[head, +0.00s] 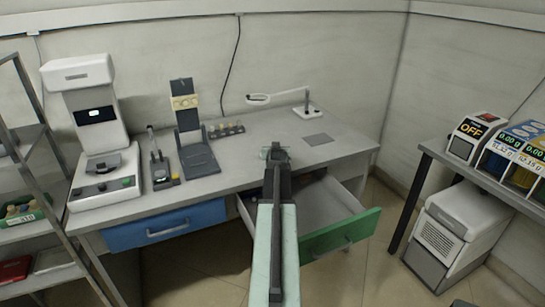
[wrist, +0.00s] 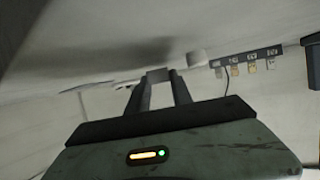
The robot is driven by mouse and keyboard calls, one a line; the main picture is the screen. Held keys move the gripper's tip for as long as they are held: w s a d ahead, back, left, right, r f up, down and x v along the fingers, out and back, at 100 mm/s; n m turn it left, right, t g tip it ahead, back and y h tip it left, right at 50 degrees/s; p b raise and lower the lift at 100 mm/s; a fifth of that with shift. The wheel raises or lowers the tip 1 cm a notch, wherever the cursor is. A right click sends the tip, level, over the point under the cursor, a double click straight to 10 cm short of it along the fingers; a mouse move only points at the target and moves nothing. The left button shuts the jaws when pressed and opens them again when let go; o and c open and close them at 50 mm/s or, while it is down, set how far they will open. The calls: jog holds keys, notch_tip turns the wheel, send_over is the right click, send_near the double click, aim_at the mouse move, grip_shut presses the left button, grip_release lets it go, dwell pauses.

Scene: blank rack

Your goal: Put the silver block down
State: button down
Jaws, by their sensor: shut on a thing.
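My gripper (head: 275,150) reaches out over the grey desk, near its front half. In the wrist view my gripper (wrist: 158,84) is shut on a small silver-grey block (wrist: 157,75) between its fingertips. In the head view the fingers and arm largely hide the block. I cannot tell whether the block touches the desktop.
A rack of small blocks (head: 226,130) stands behind my gripper, left of a magnifier lamp (head: 313,111). A dark stand (head: 196,155) and a white machine (head: 95,130) stand farther left. The green-fronted drawer (head: 340,236) is open below; the blue drawer (head: 166,225) is shut.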

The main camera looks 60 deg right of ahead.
jog(key=shift+w+a+f, duration=0.15)
jog(key=shift+w+f, duration=0.1)
jog(key=shift+f, duration=0.2)
jog(key=c, duration=1.4)
grip_release()
jog(key=shift+s+a+r+p, duration=0.1)
jog(key=shift+a+r+p, duration=0.1)
jog(key=shift+r+p, duration=0.15)
jog(key=shift+o, duration=0.2)
jog(key=p+v, duration=0.4)
jog(key=v, duration=0.7)
jog(key=shift+s+a, duration=0.15)
jog(key=shift+a, duration=0.15)
